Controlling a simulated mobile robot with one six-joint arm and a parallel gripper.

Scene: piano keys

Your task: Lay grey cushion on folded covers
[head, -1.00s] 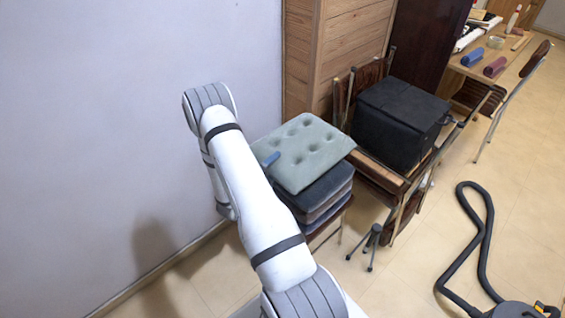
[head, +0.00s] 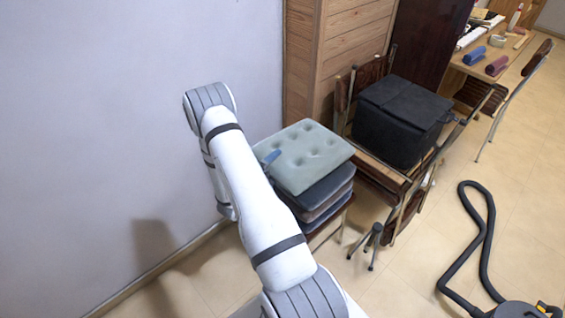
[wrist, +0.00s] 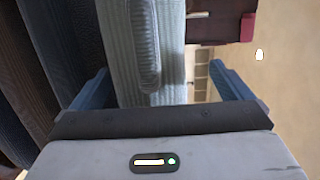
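The grey cushion (head: 309,151), pale grey-green and tufted, lies on top of the stack of dark folded covers (head: 327,189) in the head view. It looks nearly flat and sits slightly turned relative to the stack. My gripper (wrist: 160,80) is at the cushion's wall-side edge. The right finger stands clear of the cushion; contact at the left finger is unclear. The covers (wrist: 55,50) fill the left side there.
The wall (head: 100,110) is close on the left, and a wooden cabinet (head: 345,50) stands behind the stack. A black box (head: 400,120) rests on chairs to the right. A vacuum hose (head: 485,240) lies on the floor at right.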

